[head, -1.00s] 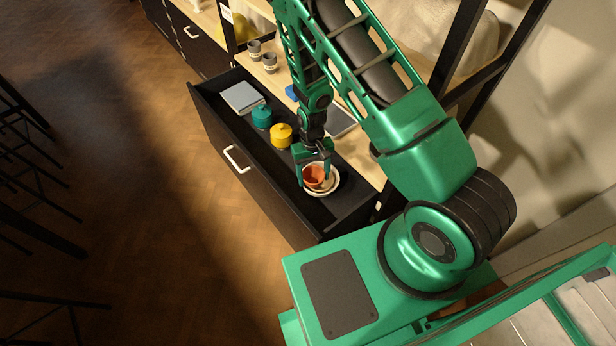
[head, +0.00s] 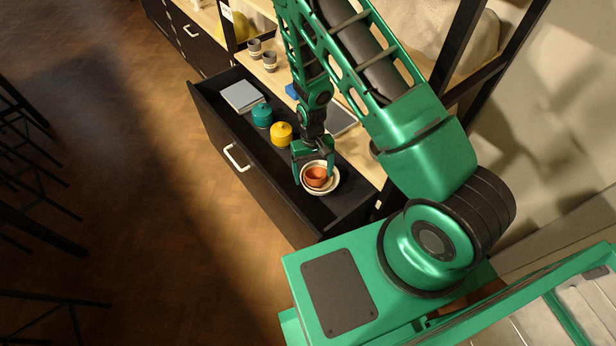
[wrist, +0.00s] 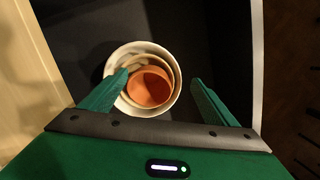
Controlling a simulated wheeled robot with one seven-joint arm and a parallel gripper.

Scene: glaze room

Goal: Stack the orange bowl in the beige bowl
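The orange bowl (head: 316,177) sits inside the beige bowl, nested off-centre toward one side in the wrist view (wrist: 150,88). The beige bowl (wrist: 135,67) shows as a pale ring around it, and stands within a larger white bowl (wrist: 121,58). The white bowl's rim also shows in the head view (head: 334,185). My gripper (head: 314,170) is open and empty above the bowls. In the wrist view its fingers (wrist: 158,92) are spread to either side of the orange bowl; the left finger overlaps the bowls' rims. Whether it touches them I cannot tell.
The bowls are in an open dark drawer (head: 262,180). Yellow (head: 281,134) and teal (head: 262,115) lidded jars and a grey flat block (head: 242,96) stand farther along it. Grey cups (head: 270,61) are on the wooden counter beside it.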

